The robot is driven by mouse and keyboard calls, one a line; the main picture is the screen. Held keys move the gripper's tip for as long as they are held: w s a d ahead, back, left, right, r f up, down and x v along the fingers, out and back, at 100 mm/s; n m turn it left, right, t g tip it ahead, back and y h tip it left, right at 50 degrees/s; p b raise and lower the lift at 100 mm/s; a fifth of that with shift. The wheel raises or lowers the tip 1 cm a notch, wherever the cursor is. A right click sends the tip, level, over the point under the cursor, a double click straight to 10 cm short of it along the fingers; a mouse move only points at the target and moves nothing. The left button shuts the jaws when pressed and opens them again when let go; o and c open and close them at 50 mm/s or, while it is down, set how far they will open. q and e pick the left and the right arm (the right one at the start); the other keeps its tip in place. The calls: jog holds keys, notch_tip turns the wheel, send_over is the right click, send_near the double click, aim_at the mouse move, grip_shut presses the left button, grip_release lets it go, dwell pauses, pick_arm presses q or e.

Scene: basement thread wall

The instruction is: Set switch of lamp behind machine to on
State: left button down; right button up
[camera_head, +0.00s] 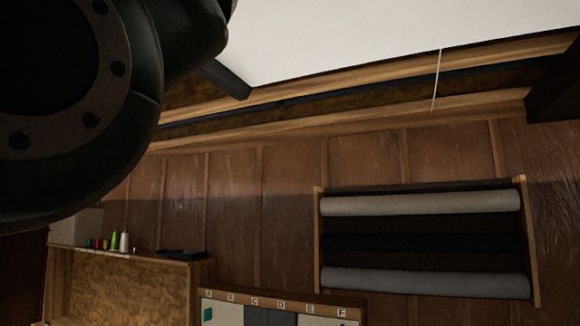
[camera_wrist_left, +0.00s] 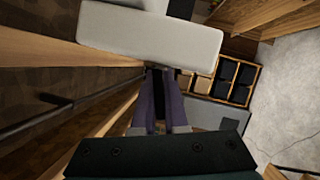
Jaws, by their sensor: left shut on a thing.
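My left gripper (camera_wrist_left: 164,74) shows in the left wrist view, its two purplish fingers close together at the tips. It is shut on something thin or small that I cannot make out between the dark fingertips. A white rounded body (camera_wrist_left: 160,35) lies just beyond the tips; I cannot tell whether it is the machine or part of a lamp. In the head view a thin pale cord (camera_head: 437,80) hangs by a large white surface (camera_head: 340,40). I cannot make out a lamp switch. My right gripper is in neither view.
A rack of fabric rolls (camera_head: 424,205) hangs on the panelled wall. Thread spools (camera_head: 113,241) stand on a wooden shelf (camera_head: 180,260) at lower left. A compartmented organiser (camera_wrist_left: 232,80) shows beyond the gripper. A dark arm link of mine fills the head view's upper left.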

pick_arm(q)
jog(key=shift+r+m+g+h+p, duration=0.2)
jog(key=shift+m+h+p, duration=0.1)
jog(key=shift+m, duration=0.55)
jog(key=shift+r+m+g+h+p, duration=0.2)
jog(key=shift+r+m+h+p, duration=0.05)
jog(key=shift+m, duration=0.65)
jog(key=shift+r+m+g+h+p, duration=0.2)
jog(key=shift+m+h+p, duration=0.1)
jog(key=shift+m, duration=0.55)
jog(key=c, duration=1.2)
grip_release()
